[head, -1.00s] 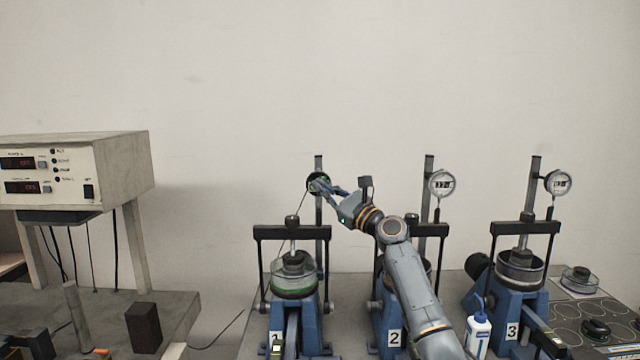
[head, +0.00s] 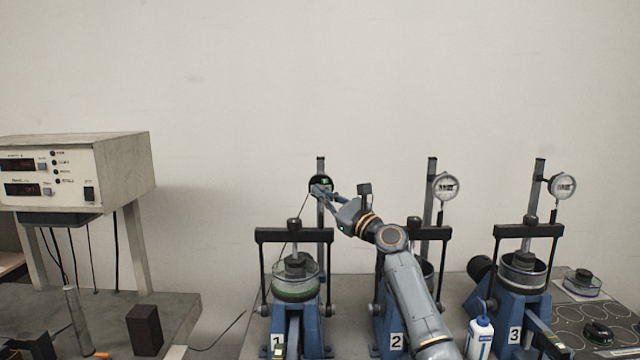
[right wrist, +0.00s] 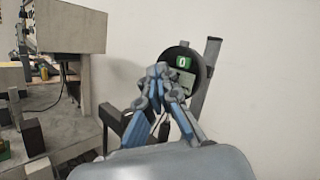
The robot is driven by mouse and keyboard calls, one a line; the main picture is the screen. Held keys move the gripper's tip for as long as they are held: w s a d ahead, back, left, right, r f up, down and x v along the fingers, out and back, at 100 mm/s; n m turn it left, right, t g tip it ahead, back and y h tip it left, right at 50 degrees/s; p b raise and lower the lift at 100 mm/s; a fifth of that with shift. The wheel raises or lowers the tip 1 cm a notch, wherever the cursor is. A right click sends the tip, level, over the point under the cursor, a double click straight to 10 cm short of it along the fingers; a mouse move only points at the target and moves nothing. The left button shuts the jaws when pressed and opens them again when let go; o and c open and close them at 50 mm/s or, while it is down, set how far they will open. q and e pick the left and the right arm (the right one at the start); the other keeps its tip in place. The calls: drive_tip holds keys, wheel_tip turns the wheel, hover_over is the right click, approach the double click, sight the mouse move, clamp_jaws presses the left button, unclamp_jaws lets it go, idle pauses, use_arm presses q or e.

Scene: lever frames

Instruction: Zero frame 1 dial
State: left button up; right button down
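The frame 1 dial (head: 320,184) is a round dark gauge on the post of the frame labelled 1 (head: 293,320). In the right wrist view the dial (right wrist: 184,58) has a small green display that appears to read 0. My right gripper (head: 319,191) is at the dial's front, its tips overlapping the lower part of the face. In the right wrist view its fingertips (right wrist: 161,72) are together with nothing seen between them. Whether they touch the dial I cannot tell. My left gripper is not in view.
Frame 2 (head: 396,340) stands behind my right arm, with a white-faced dial (head: 445,187). Frame 3 (head: 514,335) is at the right with its own dial (head: 562,186). A white bottle (head: 480,335) stands near my forearm. A control box (head: 125,170) is at the left.

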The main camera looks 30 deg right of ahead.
drive_tip(key=shift+s, duration=0.15)
drive_tip(key=s+a+p, duration=0.3)
drive_tip(key=s+p, duration=0.2)
drive_tip(key=p, duration=0.1)
idle(0.4)
